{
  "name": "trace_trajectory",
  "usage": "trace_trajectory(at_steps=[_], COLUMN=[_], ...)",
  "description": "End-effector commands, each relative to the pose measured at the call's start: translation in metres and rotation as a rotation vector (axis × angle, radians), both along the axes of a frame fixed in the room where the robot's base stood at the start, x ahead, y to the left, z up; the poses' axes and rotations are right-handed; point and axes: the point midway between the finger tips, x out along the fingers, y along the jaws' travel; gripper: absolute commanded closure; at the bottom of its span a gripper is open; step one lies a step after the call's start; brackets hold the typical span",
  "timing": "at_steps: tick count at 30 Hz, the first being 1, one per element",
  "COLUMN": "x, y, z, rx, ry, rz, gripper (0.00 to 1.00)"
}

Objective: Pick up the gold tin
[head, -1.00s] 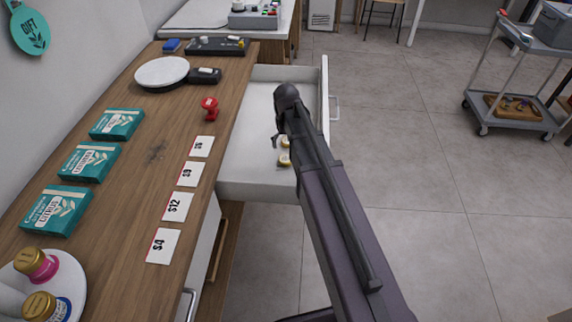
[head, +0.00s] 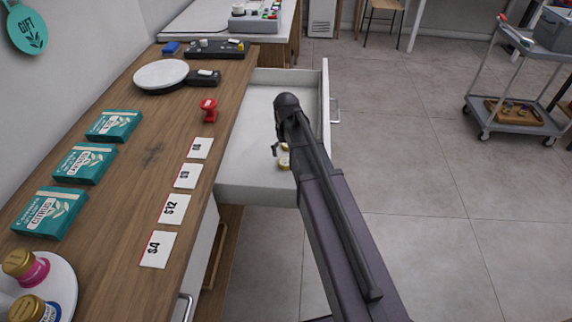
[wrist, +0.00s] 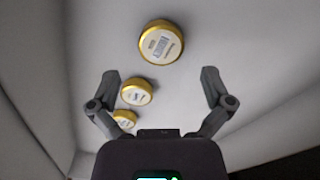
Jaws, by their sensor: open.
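Three round tins with gold rims and pale labelled tops lie in the open white drawer. In the wrist view the largest-looking tin (wrist: 161,42) is ahead of the fingertips, a second tin (wrist: 137,91) is between the fingers toward the left, and a third tin (wrist: 124,118) is lower left, partly cut off by my gripper's body. My gripper (wrist: 160,85) is open and empty, over the drawer floor. In the head view my arm hides most of the gripper, and only parts of the tins (head: 283,163) show beside it.
The drawer's walls (head: 325,95) surround the tins. On the wooden counter to the left are teal boxes (head: 85,163), price cards (head: 173,208), a red stamp (head: 209,111) and gold-lidded jars (head: 19,262) on a plate. A grey cart (head: 513,117) stands far right; the floor between is clear.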

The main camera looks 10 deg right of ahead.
Motion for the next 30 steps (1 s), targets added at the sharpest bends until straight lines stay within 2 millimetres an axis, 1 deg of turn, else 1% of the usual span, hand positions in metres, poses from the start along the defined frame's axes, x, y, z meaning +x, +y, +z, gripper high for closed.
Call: trace_trajectory(at_steps=[1, 16, 21, 30], x=[0.000, 0.001, 0.001, 0.001], y=[0.000, 0.002, 0.002, 0.002], z=[-0.005, -0.042, -0.048, -0.047], rx=[0.000, 0.000, 0.000, 0.000], ry=[0.000, 0.000, 0.000, 0.000], rz=[0.000, 0.000, 0.000, 0.000], gripper=[0.00, 0.00, 0.00, 0.00])
